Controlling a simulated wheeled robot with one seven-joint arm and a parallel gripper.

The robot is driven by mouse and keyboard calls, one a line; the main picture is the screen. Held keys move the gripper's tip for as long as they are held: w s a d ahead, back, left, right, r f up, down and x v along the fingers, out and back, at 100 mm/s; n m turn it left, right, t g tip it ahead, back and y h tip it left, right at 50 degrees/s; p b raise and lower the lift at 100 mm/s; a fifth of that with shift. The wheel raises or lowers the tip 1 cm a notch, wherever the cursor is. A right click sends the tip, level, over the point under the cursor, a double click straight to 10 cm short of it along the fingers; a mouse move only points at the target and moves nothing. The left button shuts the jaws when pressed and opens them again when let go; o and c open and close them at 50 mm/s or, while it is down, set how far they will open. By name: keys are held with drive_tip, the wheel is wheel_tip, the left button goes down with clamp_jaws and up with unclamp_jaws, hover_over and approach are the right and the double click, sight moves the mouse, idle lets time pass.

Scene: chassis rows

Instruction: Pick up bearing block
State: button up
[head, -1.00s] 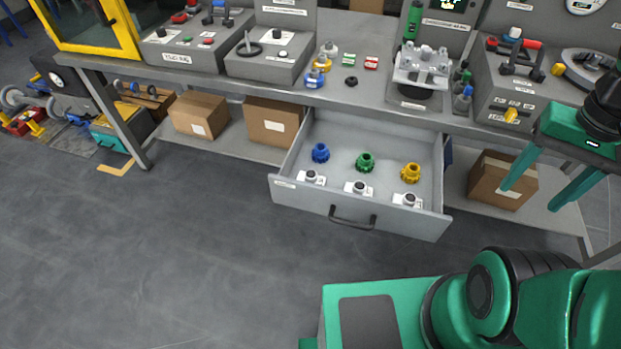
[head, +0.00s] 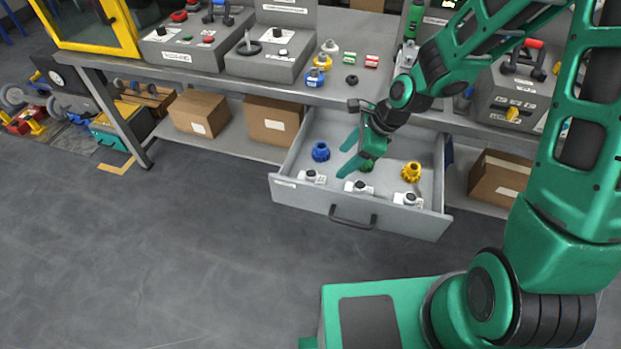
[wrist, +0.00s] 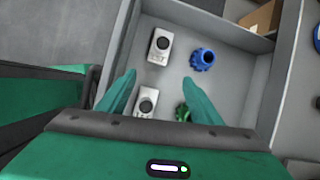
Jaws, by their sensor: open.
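Three small white blocks with dark round tops, which look like the bearing blocks, stand in a row at the front of the open drawer (head: 405,222): left block (head: 312,177), middle block (head: 357,187), right block (head: 407,199). In the wrist view, one block (wrist: 160,46) lies beyond the fingertips and another (wrist: 145,102) shows between the fingers.
A blue toothed part (head: 320,151), a mostly hidden green one (head: 366,167) and a yellow one (head: 411,171) stand behind the blocks. The drawer walls surround them, with a handle (head: 352,218) in front. The workbench (head: 340,98) overhangs the back. Floor in front is clear.

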sight(312, 173)
drive_tip(key=shift+m+y, duration=0.5)
drive_tip(key=shift+m, duration=0.4)
drive_tip(key=a+f, duration=0.1)
drive_tip(key=a, duration=0.1)
drive_tip(key=a+f, duration=0.2)
drive_tip(key=w+a+f, duration=0.1)
drive_tip(key=a+f, duration=0.1)
drive_tip(key=shift+w+x, duration=0.15)
drive_tip(key=shift+x, duration=0.9)
drive_tip(key=shift+w+x, duration=0.15)
drive_tip(key=shift+x, duration=0.9)
drive_tip(key=shift+w+x, duration=0.2)
drive_tip(key=shift+x, duration=0.85)
drive_tip(key=shift+a+r, duration=0.15)
drive_tip(key=shift+r, duration=0.05)
drive_tip(key=c, duration=1.4)
